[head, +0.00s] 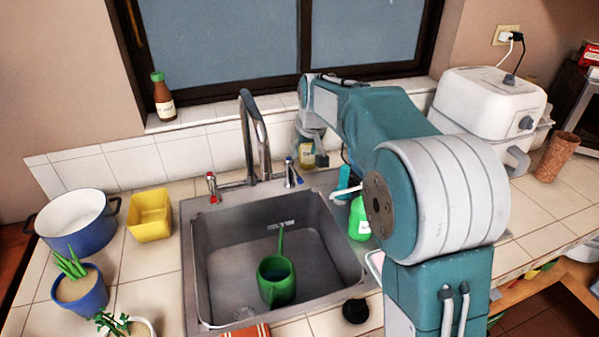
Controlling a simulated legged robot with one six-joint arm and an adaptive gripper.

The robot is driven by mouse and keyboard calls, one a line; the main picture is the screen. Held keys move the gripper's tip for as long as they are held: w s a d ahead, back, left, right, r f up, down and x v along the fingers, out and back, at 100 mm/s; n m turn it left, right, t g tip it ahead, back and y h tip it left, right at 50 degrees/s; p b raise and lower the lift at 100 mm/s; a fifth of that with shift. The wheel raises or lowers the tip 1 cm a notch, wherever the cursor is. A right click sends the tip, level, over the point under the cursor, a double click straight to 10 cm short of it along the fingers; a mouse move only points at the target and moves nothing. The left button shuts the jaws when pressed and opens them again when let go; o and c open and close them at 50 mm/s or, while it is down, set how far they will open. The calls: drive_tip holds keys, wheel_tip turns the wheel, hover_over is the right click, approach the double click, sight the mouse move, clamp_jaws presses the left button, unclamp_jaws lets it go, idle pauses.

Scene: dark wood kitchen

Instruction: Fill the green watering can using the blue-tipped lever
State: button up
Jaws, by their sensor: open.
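The green watering can (276,283) stands in the metal sink basin (225,268), toward its front, with its long thin green part pointing to the back. The blue-tipped lever (291,173) is at the right of the chrome faucet (251,130). No water stream shows from the spout. My gripper (320,160) is open, small and partly hidden, just right of and behind the blue-tipped lever in the picture. I see no contact with the lever, though the gap is hard to judge.
A red-tipped lever (212,188) is left of the faucet. A green soap bottle (359,218) stands right of the sink. A yellow container (150,215) and a blue pot (75,232) are on the left.

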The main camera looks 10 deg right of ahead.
sight(297, 173)
drive_tip(key=x, duration=0.6)
drive_tip(key=a+x, duration=0.1)
drive_tip(key=x, duration=0.2)
drive_tip(key=shift+f, duration=0.25)
drive_tip(key=shift+w+d+f, duration=0.15)
drive_tip(key=shift+w+f, duration=0.1)
drive_tip(key=shift+f, duration=0.25)
clamp_jaws()
